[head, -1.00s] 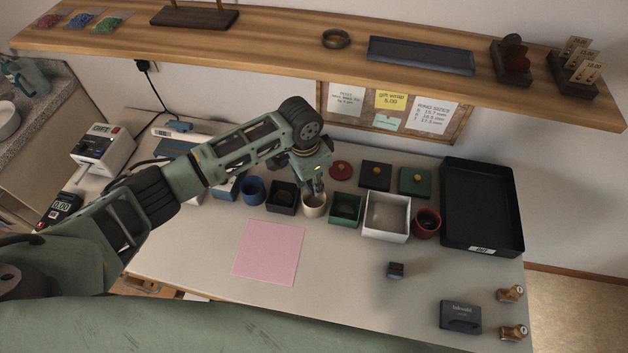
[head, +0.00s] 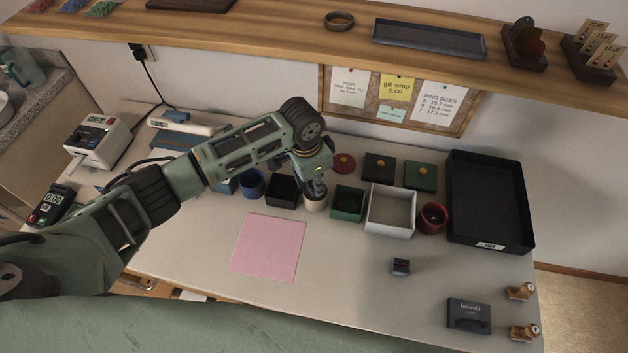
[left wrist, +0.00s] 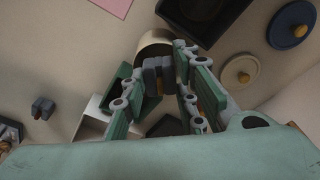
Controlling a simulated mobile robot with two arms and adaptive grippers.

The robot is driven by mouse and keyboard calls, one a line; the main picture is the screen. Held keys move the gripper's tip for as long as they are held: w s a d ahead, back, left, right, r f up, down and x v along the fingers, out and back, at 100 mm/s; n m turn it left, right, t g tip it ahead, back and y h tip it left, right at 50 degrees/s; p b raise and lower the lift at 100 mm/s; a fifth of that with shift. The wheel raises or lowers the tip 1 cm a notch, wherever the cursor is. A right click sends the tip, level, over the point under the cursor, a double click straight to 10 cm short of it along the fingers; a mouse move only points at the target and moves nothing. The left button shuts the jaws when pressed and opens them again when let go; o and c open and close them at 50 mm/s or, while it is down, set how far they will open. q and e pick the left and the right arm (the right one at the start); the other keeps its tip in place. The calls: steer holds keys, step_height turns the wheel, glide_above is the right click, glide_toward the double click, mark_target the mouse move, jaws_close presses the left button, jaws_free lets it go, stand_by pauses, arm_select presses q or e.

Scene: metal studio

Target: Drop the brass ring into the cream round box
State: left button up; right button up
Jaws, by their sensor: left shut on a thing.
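My left gripper (head: 316,189) points down at the cream round box (head: 315,204), its fingertips at or just inside the mouth. In the left wrist view the gripper (left wrist: 168,70) has its finger pads close together over the opening of the cream round box (left wrist: 152,40). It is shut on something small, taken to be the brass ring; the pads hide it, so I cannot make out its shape. The box stands open on the table, its lid off; a cream lid (left wrist: 240,71) lies near it in the wrist view. My right gripper is not in view.
A black box (head: 282,190) and a blue round box (head: 251,184) stand left of the cream one. A green box (head: 347,203), a white box (head: 390,229) and a red round box (head: 432,218) stand right. Lids lie behind. A shelf (head: 280,25) overhangs the back.

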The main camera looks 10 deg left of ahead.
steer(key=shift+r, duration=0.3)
arm_select(q)
steer(key=o, duration=1)
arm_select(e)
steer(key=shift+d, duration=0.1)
arm_select(q)
steer(key=shift+r, duration=0.1)
steer(key=r, duration=0.8)
steer(key=s+a+r, duration=0.1)
steer(key=r, duration=0.2)
steer(key=shift+r, duration=0.4)
steer(key=shift+s+f, duration=0.1)
steer(key=shift+f, duration=0.05)
